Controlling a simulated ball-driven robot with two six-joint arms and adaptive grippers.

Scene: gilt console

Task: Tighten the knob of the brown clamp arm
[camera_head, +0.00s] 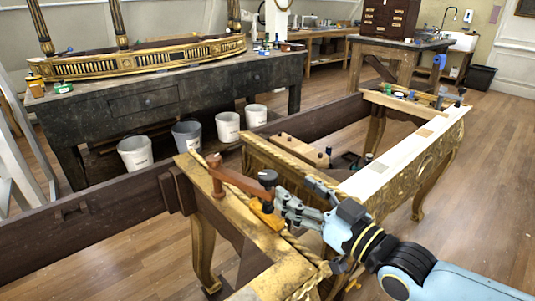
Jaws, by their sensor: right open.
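The brown clamp arm (232,179) lies over the near corner of the gilt console frame (228,220), with an upright brown post at its left end. A dark round knob (268,178) sits at its right end, above a yellow-orange block (265,213) on the frame. My right gripper (281,202) comes in from the lower right. Its fingers are open close beside the knob and block, and the knob's top stays visible. I cannot tell whether a finger touches the knob. My left gripper is out of view.
Gilt rails (300,172) and a pale top board (395,160) lie behind my right arm. A dark long beam (90,225) runs to the left. A workbench (150,95) with a gilt piece stands behind, with several buckets (228,126) below. Wooden floor is free at right.

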